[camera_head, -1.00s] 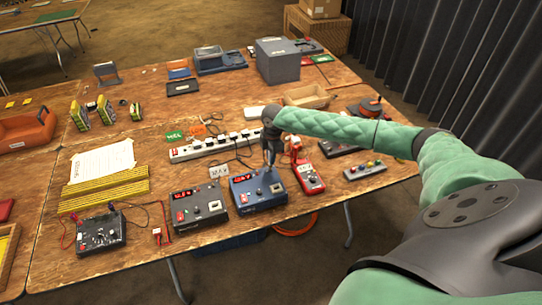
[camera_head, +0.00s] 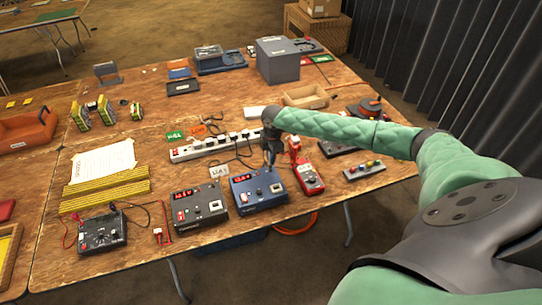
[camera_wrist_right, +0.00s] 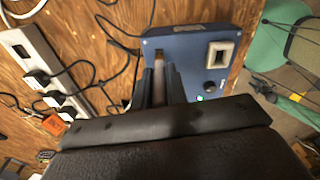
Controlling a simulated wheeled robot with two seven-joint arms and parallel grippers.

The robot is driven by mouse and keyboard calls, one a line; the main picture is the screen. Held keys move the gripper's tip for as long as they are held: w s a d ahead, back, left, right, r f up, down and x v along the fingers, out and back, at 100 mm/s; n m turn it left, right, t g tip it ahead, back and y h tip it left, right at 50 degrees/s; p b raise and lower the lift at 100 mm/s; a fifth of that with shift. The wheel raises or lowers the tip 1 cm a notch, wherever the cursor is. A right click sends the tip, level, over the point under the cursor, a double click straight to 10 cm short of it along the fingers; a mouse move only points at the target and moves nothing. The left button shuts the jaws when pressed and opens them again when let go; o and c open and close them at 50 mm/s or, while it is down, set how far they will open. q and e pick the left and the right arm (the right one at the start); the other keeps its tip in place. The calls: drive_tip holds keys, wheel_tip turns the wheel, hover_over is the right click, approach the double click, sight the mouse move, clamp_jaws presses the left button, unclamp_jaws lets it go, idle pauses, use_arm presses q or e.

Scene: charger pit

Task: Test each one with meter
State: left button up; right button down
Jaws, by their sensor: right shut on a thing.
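My right gripper (camera_head: 270,163) is over the back edge of a blue box (camera_head: 258,198) with a red lit display, a knob and a square socket. In the right wrist view its two fingers (camera_wrist_right: 159,82) are shut on a thin brownish-grey piece (camera_wrist_right: 158,88), mostly hidden between them; I cannot tell what it is. The blue box (camera_wrist_right: 186,42) shows just beyond, with a green light. A red handheld meter (camera_head: 310,178) lies right of the blue box. A dark grey box with a red display (camera_head: 200,205) stands to its left. My left gripper is not in view.
A white power strip (camera_head: 215,145) with plugs and cables lies behind the boxes. A black box with leads (camera_head: 102,232) is at the front left, beside yellow strips (camera_head: 105,189). A button box (camera_head: 364,170) and open wooden tray (camera_head: 306,97) are right.

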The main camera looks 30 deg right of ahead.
drive_tip(key=shift+p, duration=0.3)
idle(0.5)
drive_tip(key=shift+f, duration=0.6)
idle(1.0)
idle(0.7)
drive_tip(key=shift+f, duration=0.3)
idle(0.7)
drive_tip(key=c, duration=1.3)
unclamp_jaws()
drive_tip(key=shift+o, duration=0.3)
drive_tip(key=shift+o, duration=1.1)
